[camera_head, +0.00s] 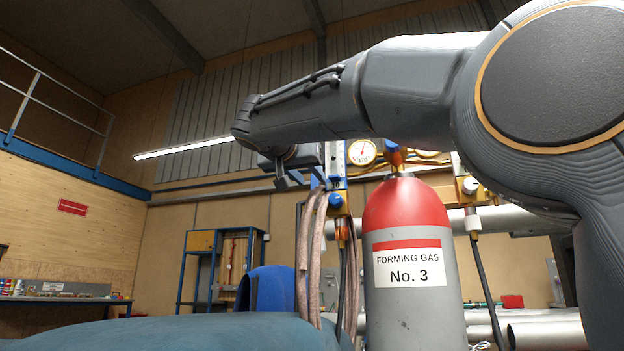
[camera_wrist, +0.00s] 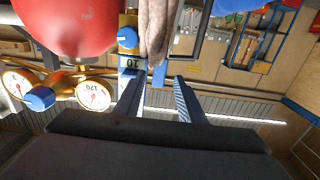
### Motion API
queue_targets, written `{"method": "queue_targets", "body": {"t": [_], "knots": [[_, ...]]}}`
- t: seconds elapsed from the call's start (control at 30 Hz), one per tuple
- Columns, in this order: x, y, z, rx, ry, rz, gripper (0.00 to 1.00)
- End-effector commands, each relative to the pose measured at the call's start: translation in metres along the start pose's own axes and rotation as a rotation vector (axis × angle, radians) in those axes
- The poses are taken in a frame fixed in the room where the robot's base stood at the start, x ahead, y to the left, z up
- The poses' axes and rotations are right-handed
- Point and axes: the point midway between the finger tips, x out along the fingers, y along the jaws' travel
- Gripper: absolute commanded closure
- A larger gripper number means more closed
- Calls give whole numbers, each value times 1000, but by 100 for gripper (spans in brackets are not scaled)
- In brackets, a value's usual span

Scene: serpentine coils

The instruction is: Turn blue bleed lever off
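The blue lever (camera_head: 317,181) shows only as a small strip in the head view. A round blue knob (camera_head: 335,200) sits on a brass block below the plate; it also shows in the wrist view (camera_wrist: 128,38).
A grey gas cylinder with red top (camera_head: 405,260) stands right of the panel, close under my arm. Pinkish hoses (camera_head: 309,255) hang below the lever. Pressure gauges (camera_head: 362,152) and brass pipes are to the right. A teal rounded surface (camera_head: 180,333) lies in front.

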Motion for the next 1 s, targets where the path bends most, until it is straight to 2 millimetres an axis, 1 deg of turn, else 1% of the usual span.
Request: {"method": "queue_targets", "body": {"t": [0.03,0.13,0.43,0.47,0.5,0.67,1.0], "knots": [[6,1,0,1,-1,3,64],[13,2,0,1,-1,3,64],[17,2,0,0,0,3,64],[17,2,0,0,0,3,66],[17,2,0,0,0,3,72],[17,3,0,0,-1,4,100],[15,-1,0,-12,-1,-1,100]]}}
